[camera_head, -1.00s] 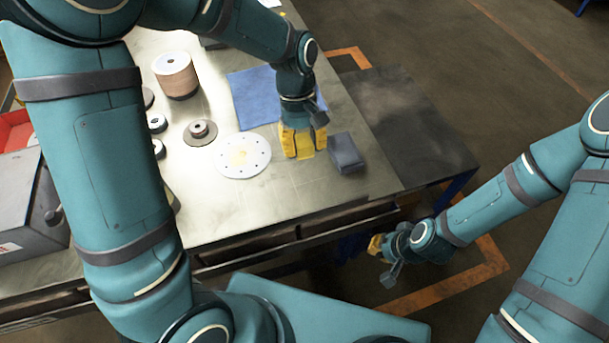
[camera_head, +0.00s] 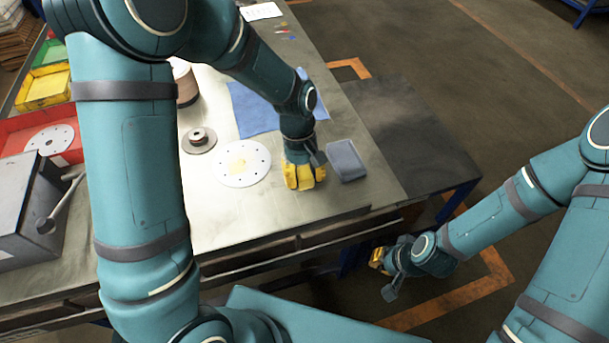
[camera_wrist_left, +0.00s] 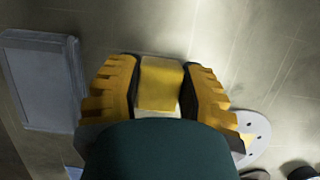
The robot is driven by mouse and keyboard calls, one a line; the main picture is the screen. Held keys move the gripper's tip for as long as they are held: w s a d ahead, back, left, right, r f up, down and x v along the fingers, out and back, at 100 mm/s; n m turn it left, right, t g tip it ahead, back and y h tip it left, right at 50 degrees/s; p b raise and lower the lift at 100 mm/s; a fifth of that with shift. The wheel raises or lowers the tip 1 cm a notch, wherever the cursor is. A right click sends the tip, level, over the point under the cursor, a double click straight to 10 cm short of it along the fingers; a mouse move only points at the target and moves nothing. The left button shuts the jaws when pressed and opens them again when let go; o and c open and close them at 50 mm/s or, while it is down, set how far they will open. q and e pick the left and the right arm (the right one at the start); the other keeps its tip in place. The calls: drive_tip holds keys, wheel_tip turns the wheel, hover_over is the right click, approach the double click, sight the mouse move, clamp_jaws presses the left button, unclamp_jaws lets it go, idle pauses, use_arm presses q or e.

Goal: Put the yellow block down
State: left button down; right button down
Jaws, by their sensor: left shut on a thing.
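The yellow block (camera_wrist_left: 160,84) sits between the two yellow fingers of my left gripper (camera_wrist_left: 160,92) in the left wrist view, and the gripper is shut on it. The fingers mostly hide the yellow block there. I cannot tell whether the block touches the table. My right gripper (camera_head: 378,259) hangs beyond the table's front edge, small and partly turned away.
A blue cloth (camera_head: 252,110) lies behind. Bare table lies in front.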

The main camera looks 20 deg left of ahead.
use_arm(q)
drive_tip(key=shift+f, duration=0.2)
drive_tip(key=c, duration=0.6)
unclamp_jaws()
drive_tip(key=shift+r, duration=0.1)
drive_tip(key=shift+w+r, duration=0.1)
drive_tip(key=shift+r, duration=0.15)
drive_tip(key=p+v, duration=0.3)
drive_tip(key=v, duration=0.8)
drive_tip(key=shift+w+a+r, duration=0.1)
drive_tip(key=shift+r, duration=0.25)
